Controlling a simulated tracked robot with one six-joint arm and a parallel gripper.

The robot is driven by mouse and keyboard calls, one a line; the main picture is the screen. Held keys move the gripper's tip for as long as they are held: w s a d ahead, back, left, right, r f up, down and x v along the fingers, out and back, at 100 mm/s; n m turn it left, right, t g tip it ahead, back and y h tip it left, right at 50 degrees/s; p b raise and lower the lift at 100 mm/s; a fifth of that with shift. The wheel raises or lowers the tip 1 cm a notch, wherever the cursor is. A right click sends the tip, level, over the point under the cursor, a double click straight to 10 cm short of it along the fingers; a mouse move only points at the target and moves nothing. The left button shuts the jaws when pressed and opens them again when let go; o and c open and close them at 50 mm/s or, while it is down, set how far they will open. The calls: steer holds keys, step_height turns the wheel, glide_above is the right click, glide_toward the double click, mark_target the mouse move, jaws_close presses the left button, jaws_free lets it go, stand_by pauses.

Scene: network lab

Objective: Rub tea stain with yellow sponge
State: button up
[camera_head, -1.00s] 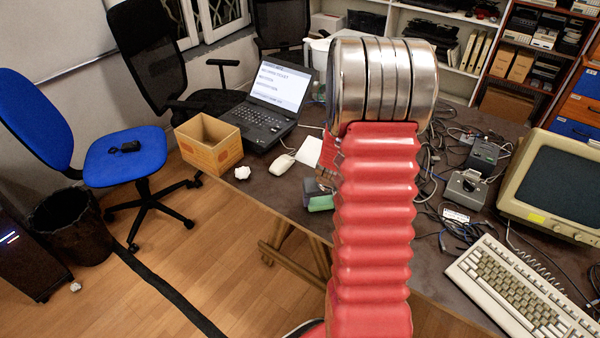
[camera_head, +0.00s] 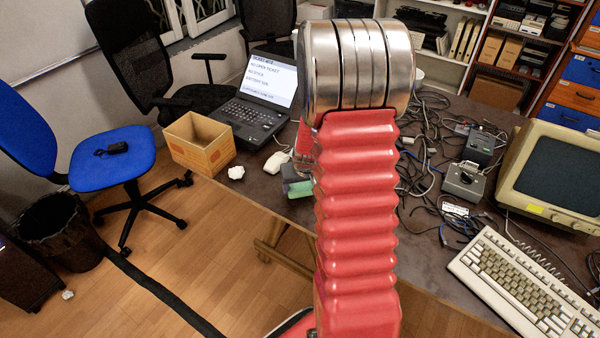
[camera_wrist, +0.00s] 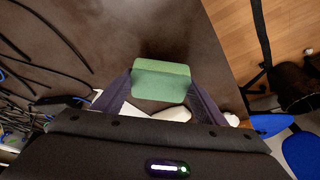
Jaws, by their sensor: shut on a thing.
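My gripper (camera_wrist: 160,92) is shut on a green block (camera_wrist: 160,80), which sits between its two dark fingers in the wrist view. Its visible faces are green; I see no yellow on it. In the head view the green block (camera_head: 299,188) shows beside my red arm, over the table's front edge area, near a white mouse. Most of my gripper is hidden behind the arm there. I cannot tell whether the block touches the dark table (camera_head: 265,195). No tea stain can be made out in either view.
The white mouse (camera_head: 276,162), a crumpled white ball (camera_head: 236,172), an open cardboard box (camera_head: 201,144) and a laptop (camera_head: 255,105) lie to the left. Tangled cables (camera_head: 425,150), a keyboard (camera_head: 525,285) and a monitor (camera_head: 555,180) fill the right.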

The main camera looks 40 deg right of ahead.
steer(key=shift+r, duration=2.7)
